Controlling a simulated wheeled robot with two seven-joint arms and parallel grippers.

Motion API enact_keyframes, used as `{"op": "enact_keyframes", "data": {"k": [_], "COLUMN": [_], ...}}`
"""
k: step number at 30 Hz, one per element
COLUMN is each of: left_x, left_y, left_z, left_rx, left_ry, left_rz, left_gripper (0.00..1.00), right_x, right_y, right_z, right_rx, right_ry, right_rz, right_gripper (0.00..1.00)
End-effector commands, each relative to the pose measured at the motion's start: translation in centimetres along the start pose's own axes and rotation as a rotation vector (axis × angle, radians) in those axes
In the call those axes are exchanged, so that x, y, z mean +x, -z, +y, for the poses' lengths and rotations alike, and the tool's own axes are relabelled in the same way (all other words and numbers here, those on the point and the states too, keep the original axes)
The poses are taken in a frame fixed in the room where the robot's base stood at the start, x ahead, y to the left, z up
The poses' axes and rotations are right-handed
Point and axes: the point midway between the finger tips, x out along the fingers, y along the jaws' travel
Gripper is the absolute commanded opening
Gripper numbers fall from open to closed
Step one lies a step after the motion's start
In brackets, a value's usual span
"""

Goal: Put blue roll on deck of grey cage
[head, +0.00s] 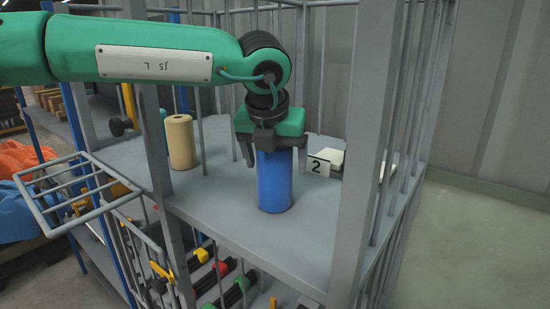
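The blue roll (274,184) stands upright on the deck (225,207) of the grey cage, near the middle of its front part. My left gripper (272,158) points down at the roll's top end. Its two dark fingers are on either side of the top, with a small gap showing at each side, so it looks open. The gripper hides the top of the roll. My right gripper is not in view.
A beige roll (180,142) stands on the deck to the left. A grey post (366,145) rises at the front right. A barred flap (78,190) sticks out at left.

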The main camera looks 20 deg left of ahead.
Motion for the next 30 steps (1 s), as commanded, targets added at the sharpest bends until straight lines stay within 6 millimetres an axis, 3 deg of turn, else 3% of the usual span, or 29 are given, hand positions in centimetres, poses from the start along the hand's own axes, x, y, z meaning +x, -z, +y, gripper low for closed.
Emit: {"op": "enact_keyframes", "data": {"k": [8,21,30], "left_x": [-0.7,-9.7,-12.2], "left_y": [-0.1,-0.1,-0.1], "left_z": [0.0,0.0,0.0], "left_rx": [-0.001,-0.001,0.000], "left_ry": [0.001,0.001,0.000], "left_rz": [-0.003,-0.003,0.000], "left_gripper": [0.82,0.82,0.82], "right_x": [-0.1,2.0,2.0], "right_y": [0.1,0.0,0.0], "right_z": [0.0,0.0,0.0], "right_rx": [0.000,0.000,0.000], "right_ry": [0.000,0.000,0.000], "right_rz": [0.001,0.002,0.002], "right_gripper": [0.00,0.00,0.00]}}
